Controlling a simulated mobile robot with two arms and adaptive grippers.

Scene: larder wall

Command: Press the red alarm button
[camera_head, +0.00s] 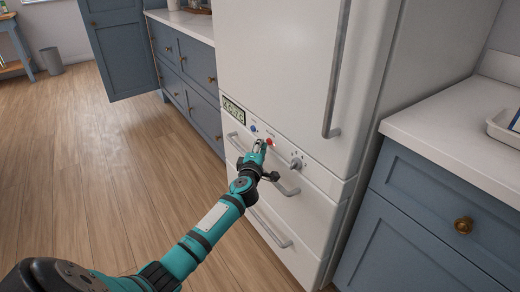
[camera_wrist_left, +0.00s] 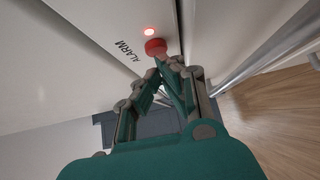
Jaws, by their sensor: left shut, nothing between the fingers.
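The red alarm button (camera_head: 269,142) sits on the control strip of the white fridge, between a blue button and a dial. In the left wrist view the red button (camera_wrist_left: 155,46) is beside the word ALARM, and a small red light (camera_wrist_left: 151,30) glows just above it. My left gripper (camera_head: 262,143) is shut and empty, with its fingertips at the button. In the left wrist view the fingertips (camera_wrist_left: 168,62) overlap the button's lower edge and appear to touch it; how far it is pressed I cannot tell. My right gripper is not in view.
A blue button (camera_head: 253,128), a display (camera_head: 233,110) and a dial (camera_head: 296,163) share the strip. Drawer handles (camera_head: 270,228) stick out below, and a long door handle (camera_head: 335,75) hangs above. Counters with blue cabinets flank the fridge. The wooden floor (camera_head: 110,180) at left is clear.

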